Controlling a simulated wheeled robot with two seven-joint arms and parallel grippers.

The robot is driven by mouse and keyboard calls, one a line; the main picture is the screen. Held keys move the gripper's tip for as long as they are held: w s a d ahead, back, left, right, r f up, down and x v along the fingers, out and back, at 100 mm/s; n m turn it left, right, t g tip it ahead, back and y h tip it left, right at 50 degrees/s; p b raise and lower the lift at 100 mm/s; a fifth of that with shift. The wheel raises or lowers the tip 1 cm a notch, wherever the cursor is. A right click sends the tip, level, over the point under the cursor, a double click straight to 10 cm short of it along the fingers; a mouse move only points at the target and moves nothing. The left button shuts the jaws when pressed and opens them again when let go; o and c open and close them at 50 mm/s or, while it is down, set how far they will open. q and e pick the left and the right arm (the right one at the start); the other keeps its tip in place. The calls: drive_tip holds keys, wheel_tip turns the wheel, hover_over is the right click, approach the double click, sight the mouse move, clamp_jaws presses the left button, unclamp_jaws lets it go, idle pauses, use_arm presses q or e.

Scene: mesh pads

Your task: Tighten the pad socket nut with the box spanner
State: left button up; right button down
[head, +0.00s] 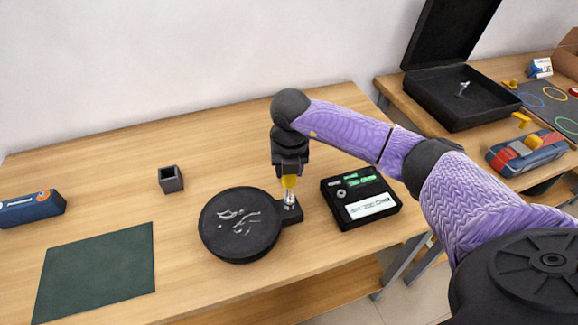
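The box spanner (289,183) has a yellow handle and a silver metal shaft. It stands roughly upright over the small black socket block (293,216) on the right side of the round black mesh pad (212,232). My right gripper (289,175) points down and is shut on the yellow handle. The spanner's lower end reaches the socket block. The nut is hidden or too small to make out, so I cannot tell whether the spanner sits on it. My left gripper is not in view.
A black tray (345,221) with green pieces, a ring and a white label lies right of the pad. A small dark open box (171,179), a green mat (97,272) and a blue case (30,208) are left. A second table holds an open black case (440,105).

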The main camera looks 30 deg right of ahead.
drive_tip(key=shift+f, duration=0.15)
drive_tip(key=m+p, duration=0.1)
drive_tip(key=m, duration=0.1)
drive_tip(key=m+p, duration=0.1)
drive_tip(key=m, duration=0.2)
drive_tip(key=shift+r+g+p, duration=0.3)
drive_tip(key=shift+r+p, duration=0.1)
drive_tip(key=m+p, duration=0.1)
drive_tip(key=m, duration=0.4)
drive_tip(key=m+g+h+p, duration=0.1)
drive_tip(key=m+p, duration=0.1)
drive_tip(key=m, duration=0.3)
drive_tip(key=shift+s+g, duration=0.15)
drive_tip(key=shift+g, duration=0.15)
drive_tip(key=shift+f+m, duration=0.3)
wheel_tip(320, 180, up, 5)
drive_tip(key=p, duration=0.4)
drive_tip(key=shift+f, duration=0.1)
